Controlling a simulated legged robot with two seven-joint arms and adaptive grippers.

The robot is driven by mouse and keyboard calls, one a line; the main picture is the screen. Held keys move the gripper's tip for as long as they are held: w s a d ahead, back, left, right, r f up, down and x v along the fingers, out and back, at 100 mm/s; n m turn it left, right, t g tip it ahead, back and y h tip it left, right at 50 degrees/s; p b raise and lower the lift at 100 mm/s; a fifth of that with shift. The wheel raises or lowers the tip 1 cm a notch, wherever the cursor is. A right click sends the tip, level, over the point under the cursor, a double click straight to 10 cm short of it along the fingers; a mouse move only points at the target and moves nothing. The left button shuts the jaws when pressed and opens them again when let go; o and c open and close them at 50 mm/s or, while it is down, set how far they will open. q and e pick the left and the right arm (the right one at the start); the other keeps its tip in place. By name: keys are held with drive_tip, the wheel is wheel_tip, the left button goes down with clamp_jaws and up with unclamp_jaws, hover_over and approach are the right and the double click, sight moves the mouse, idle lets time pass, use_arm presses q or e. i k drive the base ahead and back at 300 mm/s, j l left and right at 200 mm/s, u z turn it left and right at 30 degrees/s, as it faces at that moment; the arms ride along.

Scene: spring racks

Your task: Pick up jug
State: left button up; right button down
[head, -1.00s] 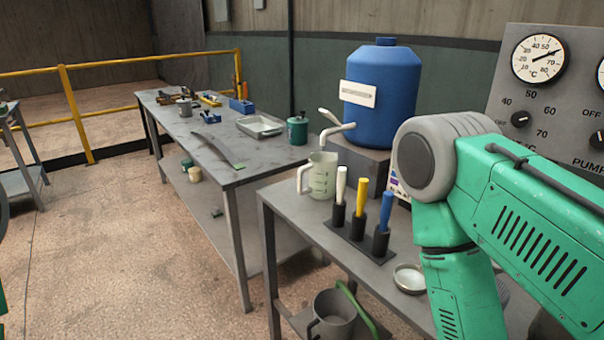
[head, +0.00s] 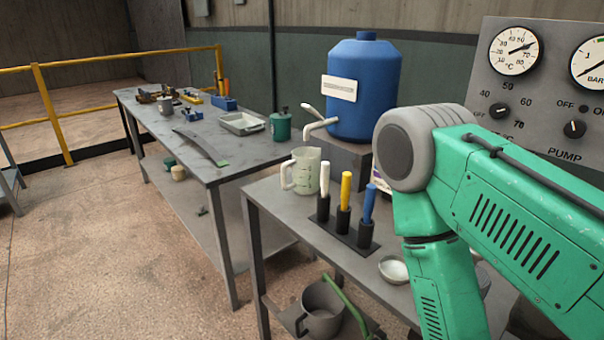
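The jug (head: 305,171) is a pale, translucent measuring jug with dark marks and a handle on its left side. It stands upright at the far left corner of the near grey table (head: 272,205), below the tap of the blue tank. My green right arm fills the right side of the head view, well to the right of the jug and apart from it. Its gripper is out of the picture below. My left gripper is not in view.
The blue tank (head: 365,90) with its tap (head: 320,127) stands behind the jug. A rack with white, yellow (head: 346,190) and blue handles stands right of the jug. A small metal bowl (head: 394,270) is near my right arm. A long workbench (head: 180,140) lies behind left.

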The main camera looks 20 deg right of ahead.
sight(305, 161)
drive_tip(key=i+j, duration=0.4)
drive_tip(key=j, duration=0.15)
drive_tip(key=i+j+z, duration=0.15)
drive_tip(key=z, duration=0.2)
drive_tip(key=i+j+z, duration=0.1)
drive_tip(key=j+z, duration=0.6)
drive_tip(key=i+l, duration=0.05)
